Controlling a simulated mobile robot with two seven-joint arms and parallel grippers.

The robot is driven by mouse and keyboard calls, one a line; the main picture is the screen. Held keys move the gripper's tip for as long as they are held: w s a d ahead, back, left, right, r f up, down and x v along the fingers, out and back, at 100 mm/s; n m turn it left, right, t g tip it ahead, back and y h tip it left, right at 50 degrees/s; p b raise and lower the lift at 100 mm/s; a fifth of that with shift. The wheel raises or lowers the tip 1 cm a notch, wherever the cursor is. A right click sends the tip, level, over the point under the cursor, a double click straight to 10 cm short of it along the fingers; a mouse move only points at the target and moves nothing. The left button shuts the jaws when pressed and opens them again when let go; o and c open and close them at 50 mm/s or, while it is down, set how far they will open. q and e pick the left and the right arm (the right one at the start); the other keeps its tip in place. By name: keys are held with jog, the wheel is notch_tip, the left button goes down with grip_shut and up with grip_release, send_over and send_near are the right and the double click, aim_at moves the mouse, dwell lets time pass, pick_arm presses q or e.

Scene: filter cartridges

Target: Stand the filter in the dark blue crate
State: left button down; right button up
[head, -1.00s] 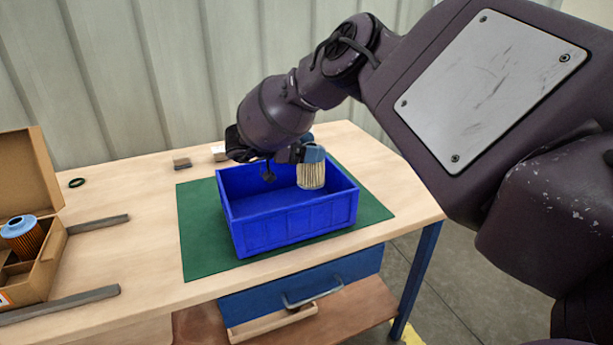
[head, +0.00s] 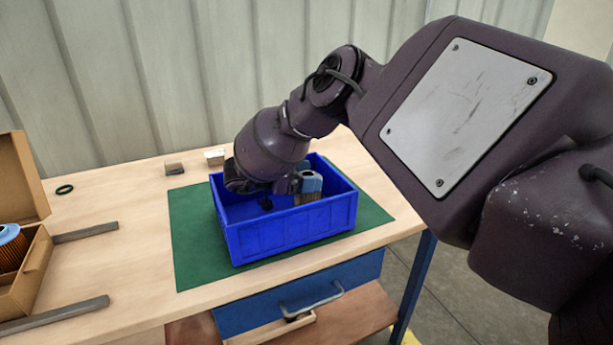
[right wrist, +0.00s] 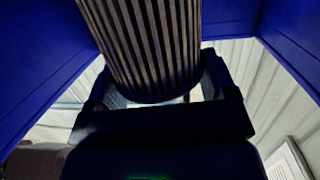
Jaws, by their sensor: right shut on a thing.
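The dark blue crate (head: 292,228) stands on a green mat on the workbench. My right gripper (head: 284,192) is down inside the crate opening, shut on the filter (head: 309,184). The filter has a blue end cap and a pale pleated body, and looks roughly upright near the crate's right side. Its lower end is hidden behind the crate's front wall, so I cannot tell whether it touches the floor. In the right wrist view the pleated filter (right wrist: 150,40) sits between the fingers, with blue crate walls (right wrist: 40,60) on both sides. My left gripper is not in view.
An open cardboard box (head: 30,265) with an orange pleated filter (head: 12,245) is at the left. Two grey bars (head: 85,232) lie near it. The green mat (head: 190,240) is clear around the crate.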

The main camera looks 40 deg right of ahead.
jog(key=shift+f, duration=0.15)
jog(key=o, duration=1.1)
jog(key=shift+w+a+r, duration=0.1)
jog(key=shift+a+r, duration=0.15)
jog(key=v, duration=0.7)
